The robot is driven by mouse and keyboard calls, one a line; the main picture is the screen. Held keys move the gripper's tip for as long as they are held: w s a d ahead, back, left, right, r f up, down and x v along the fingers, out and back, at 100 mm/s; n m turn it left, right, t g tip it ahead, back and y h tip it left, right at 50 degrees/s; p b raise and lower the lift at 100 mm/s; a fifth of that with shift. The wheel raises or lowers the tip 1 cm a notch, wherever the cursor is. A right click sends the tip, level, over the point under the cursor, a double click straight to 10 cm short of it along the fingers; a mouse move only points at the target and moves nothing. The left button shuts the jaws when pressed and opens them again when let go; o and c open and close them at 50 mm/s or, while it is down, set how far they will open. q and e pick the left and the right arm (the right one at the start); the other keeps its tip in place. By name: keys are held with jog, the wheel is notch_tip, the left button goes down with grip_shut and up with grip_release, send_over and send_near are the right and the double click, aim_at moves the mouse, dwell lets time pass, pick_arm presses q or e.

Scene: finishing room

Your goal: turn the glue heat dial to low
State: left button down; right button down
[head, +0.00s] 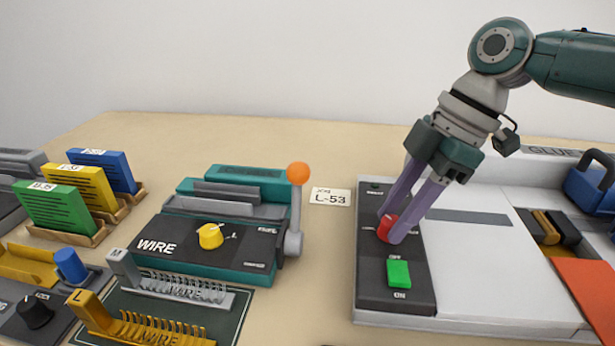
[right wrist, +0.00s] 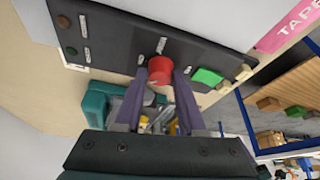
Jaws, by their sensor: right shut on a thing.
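The glue heat dial is a red knob (head: 385,228) on the dark control panel (head: 372,290) of the white glue machine (head: 480,270). My right gripper (head: 392,232) comes down from the upper right and is shut on the red dial. In the right wrist view, the red dial (right wrist: 160,77) sits between the two purple fingers (right wrist: 160,82). The fingers cover part of the dial and its printed marks, so I cannot tell its setting. A green switch (head: 398,274) marked OFF and ON sits in front of the dial. My left gripper is not in view.
A teal wire machine (head: 215,232) with a yellow knob (head: 210,236) and an orange-tipped lever (head: 298,174) stands to the left. A card (head: 330,196) reading L-53 lies between the machines. Green, yellow and blue holders stand far left. Bare table lies behind the wire machine.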

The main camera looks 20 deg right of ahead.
jog(key=n+b, duration=0.1)
jog(key=n+g+b, duration=0.1)
jog(key=n+b, duration=0.1)
jog(key=n, duration=0.1)
jog(key=shift+w+f+g+b, duration=0.15)
jog(key=shift+f+g+b, duration=0.15)
jog(key=shift+b, duration=0.1)
jog(key=shift+r+n+g+b, duration=0.2)
jog(key=shift+n+g+b, duration=0.2)
jog(key=shift+n+b, duration=0.6)
jog(key=c, duration=0.5)
grip_release()
jog(key=shift+r, duration=0.1)
jog(key=shift+r, duration=0.1)
jog(key=v, duration=0.9)
jog(key=shift+d+r, duration=0.15)
jog(key=shift+r, duration=0.15)
